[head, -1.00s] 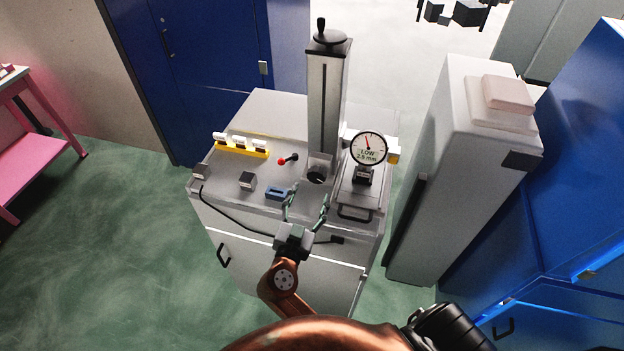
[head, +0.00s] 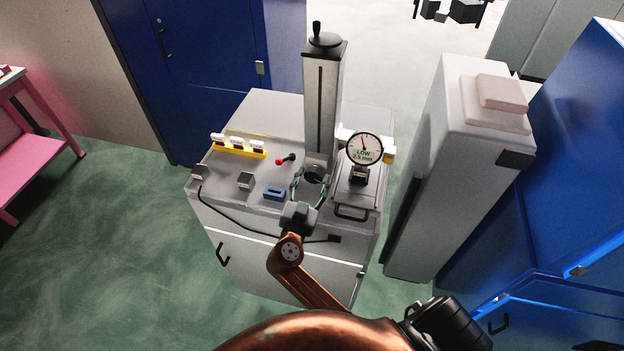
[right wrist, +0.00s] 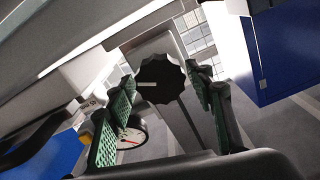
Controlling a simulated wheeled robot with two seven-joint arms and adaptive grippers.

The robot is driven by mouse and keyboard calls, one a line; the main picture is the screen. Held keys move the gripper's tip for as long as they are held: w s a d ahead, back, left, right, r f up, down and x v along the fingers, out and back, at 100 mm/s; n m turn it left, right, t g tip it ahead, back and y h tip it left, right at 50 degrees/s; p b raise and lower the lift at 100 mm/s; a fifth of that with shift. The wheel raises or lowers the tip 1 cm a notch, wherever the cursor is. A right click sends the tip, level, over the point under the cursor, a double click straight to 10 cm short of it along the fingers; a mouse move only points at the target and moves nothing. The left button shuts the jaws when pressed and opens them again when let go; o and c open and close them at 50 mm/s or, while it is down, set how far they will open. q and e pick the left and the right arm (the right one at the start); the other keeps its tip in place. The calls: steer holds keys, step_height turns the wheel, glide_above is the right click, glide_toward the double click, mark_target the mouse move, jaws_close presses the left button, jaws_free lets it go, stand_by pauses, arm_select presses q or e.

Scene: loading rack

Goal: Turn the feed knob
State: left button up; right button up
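The feed knob (head: 314,175) is a dark round knob low on the front of the upright column (head: 322,105). In the right wrist view the knob (right wrist: 160,80) is black and scalloped, with a pale line on its face. My right gripper (head: 309,187) is open, its green-padded fingers spread on either side of the knob. In the right wrist view the gripper (right wrist: 158,98) shows a gap between the pads and the knob; contact is not visible. The dial gauge (head: 364,148) right of the column reads LOW 2.5 mm. My left gripper is not in view.
On the grey cabinet top (head: 275,110) are a yellow rack with white blocks (head: 238,149), a red-tipped lever (head: 284,160), a small grey block (head: 245,181) and a blue block (head: 274,193). A tall grey cabinet (head: 440,170) stands close on the right.

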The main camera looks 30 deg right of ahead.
steer(key=c, duration=0.8)
steer(key=shift+n, duration=0.3)
